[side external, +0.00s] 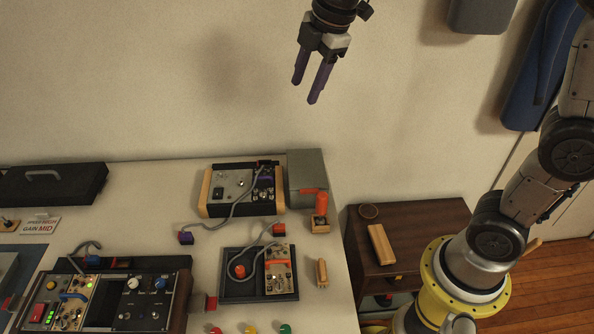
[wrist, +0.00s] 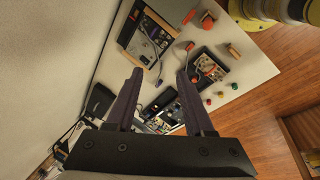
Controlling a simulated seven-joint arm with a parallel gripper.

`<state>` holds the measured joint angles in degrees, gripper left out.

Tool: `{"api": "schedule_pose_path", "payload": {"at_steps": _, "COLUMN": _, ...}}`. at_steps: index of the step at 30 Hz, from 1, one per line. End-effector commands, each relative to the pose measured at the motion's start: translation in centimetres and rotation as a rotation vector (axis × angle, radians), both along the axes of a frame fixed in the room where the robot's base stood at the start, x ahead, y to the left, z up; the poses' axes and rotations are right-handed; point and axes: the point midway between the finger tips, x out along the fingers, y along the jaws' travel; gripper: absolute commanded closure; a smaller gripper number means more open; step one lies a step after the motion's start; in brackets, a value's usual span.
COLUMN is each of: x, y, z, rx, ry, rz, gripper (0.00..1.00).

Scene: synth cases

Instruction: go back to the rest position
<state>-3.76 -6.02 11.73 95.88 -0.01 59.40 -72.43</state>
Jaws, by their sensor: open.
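My gripper (side external: 313,84) hangs high above the back part of the white table (side external: 140,215), against the wall, with its two dark purple fingers pointing down. It is open and empty, and nothing lies between the fingertips. In the wrist view my gripper (wrist: 158,75) shows its two fingers spread apart, with the table and its devices far below. No rest position is marked in either view.
On the table stand a wood-sided synth case (side external: 212,194), a smaller patch module (side external: 278,270), a larger synth case (side external: 150,300) and a closed black case (side external: 50,186). A dark wooden cabinet (side external: 362,235) stands right of the table. The air around my gripper is clear.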

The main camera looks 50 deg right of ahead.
Motion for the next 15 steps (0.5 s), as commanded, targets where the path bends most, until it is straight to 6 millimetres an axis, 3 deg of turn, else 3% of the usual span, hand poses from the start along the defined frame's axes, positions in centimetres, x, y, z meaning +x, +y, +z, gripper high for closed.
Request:
{"api": "schedule_pose_path", "payload": {"at_steps": 3, "x": -5.3, "y": -1.0, "z": 2.2, "rx": 0.055, "ry": -0.069, "rz": -0.154, "gripper": 0.47}}
{"api": "schedule_pose_path", "payload": {"at_steps": 7, "x": -10.9, "y": -1.8, "z": 2.5, "rx": 0.138, "ry": -0.128, "rz": -0.35, "gripper": 0.47}}
{"api": "schedule_pose_path", "payload": {"at_steps": 11, "x": -16.1, "y": -2.3, "z": 1.2, "rx": 0.238, "ry": -0.169, "rz": -0.567, "gripper": 0.47}}
{"api": "schedule_pose_path", "payload": {"at_steps": 15, "x": -20.4, "y": -2.6, "z": -1.8, "rx": 0.356, "ry": -0.179, "rz": -0.819, "gripper": 0.47}}
